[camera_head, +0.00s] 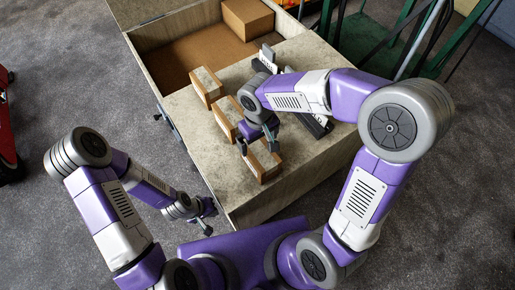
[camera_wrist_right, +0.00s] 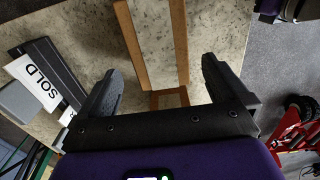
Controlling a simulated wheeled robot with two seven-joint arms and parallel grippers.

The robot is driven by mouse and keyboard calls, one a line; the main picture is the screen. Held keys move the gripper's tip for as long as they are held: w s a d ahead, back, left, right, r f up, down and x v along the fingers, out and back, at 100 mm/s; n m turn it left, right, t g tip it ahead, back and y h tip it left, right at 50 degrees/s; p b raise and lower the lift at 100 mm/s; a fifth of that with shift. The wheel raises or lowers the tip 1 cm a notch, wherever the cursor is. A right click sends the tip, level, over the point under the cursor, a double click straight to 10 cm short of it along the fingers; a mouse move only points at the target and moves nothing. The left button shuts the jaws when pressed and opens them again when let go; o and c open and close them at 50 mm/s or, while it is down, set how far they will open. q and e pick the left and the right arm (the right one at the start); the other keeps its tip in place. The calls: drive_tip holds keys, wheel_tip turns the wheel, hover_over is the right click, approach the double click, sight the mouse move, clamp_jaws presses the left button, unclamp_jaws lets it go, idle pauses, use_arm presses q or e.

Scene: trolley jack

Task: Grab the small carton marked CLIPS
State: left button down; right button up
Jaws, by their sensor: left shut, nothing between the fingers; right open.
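Three small brown cartons stand in a slanting row on the speckled worktop: a far one (camera_head: 206,86), a middle one (camera_head: 224,115) and a near one (camera_head: 262,162). I cannot read CLIPS on any of them. My right gripper (camera_head: 257,142) is open above the row, between the middle and near cartons, and partly covers them. In the right wrist view its fingers (camera_wrist_right: 165,90) are spread, with brown edges (camera_wrist_right: 181,45) beyond and between them; I cannot tell which carton these belong to. My left gripper (camera_head: 206,222) is shut and empty, beside the worktop's near left corner.
A larger brown box (camera_head: 247,18) sits in the open compartment (camera_head: 185,55) behind the worktop (camera_head: 300,62). A black holder with a SOLD card (camera_wrist_right: 38,82) stands on the worktop. Green metal framing (camera_head: 365,40) rises at the right. Red equipment (camera_head: 8,130) is at the far left.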

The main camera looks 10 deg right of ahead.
sight(260, 151)
drive_tip(key=shift+s+d+f+b, duration=0.1)
drive_tip(key=shift+s+f+b, duration=0.1)
drive_tip(key=shift+f, duration=0.25)
drive_tip(key=shift+s+f+b, duration=0.1)
drive_tip(key=shift+s+f, duration=0.05)
drive_tip(key=shift+f, duration=0.3)
wheel_tip(260, 151, down, 5)
drive_tip(key=shift+d+r+b, duration=0.1)
drive_tip(key=shift+r+b, duration=0.1)
drive_tip(key=shift+b, duration=0.9)
drive_tip(key=shift+r, duration=0.1)
drive_tip(key=shift+c, duration=0.3)
drive_tip(key=c, duration=1.1)
